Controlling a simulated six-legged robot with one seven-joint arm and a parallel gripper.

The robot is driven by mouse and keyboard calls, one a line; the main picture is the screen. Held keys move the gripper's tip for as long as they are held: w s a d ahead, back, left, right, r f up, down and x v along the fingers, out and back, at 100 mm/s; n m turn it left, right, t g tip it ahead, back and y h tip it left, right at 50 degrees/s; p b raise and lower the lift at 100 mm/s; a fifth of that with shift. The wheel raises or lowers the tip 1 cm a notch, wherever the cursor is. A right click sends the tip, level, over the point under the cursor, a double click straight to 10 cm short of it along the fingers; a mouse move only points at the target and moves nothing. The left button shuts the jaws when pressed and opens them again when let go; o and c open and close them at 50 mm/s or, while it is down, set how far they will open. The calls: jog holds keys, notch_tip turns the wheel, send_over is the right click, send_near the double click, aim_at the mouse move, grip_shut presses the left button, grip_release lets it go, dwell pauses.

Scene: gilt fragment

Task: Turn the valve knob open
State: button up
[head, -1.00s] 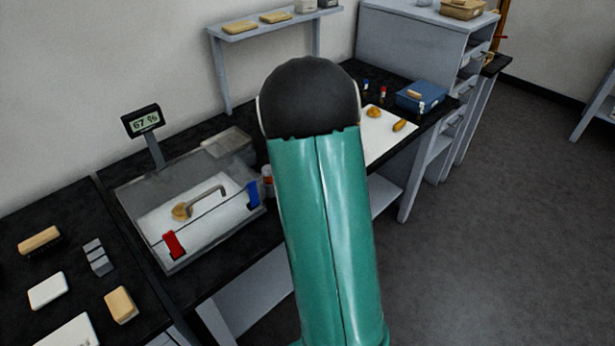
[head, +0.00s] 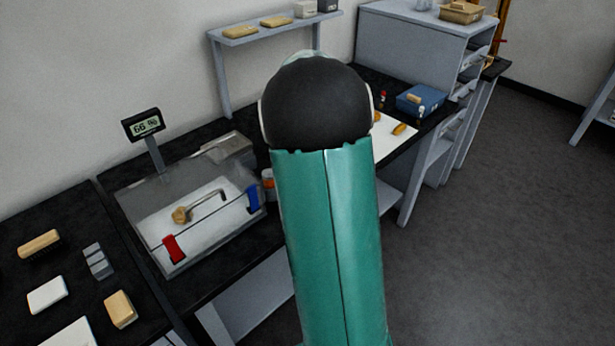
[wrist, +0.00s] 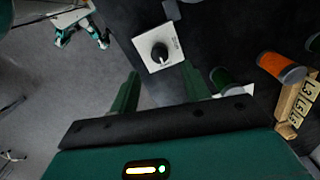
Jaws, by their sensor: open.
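The valve knob (wrist: 159,52) is a round black dial on a square white plate with small lettering, seen in the wrist view. A pale pointer mark shows on its dark face. My gripper (wrist: 161,70) is open, its two green fingers spread on either side below the plate in the picture. Nothing is between the fingers, and they look apart from the knob. In the head view my green arm hides both the gripper and the knob.
A clear box (head: 150,238) with red and blue clips holds a gold fragment. A display (head: 143,125) stands behind it. Near the fingers in the wrist view are a dark green cylinder (wrist: 222,78), an orange jar (wrist: 280,68) and a wooden numbered rack (wrist: 296,102).

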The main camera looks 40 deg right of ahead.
notch_tip(320, 180, up, 8)
jog(key=shift+f, duration=0.15)
dwell(0.5)
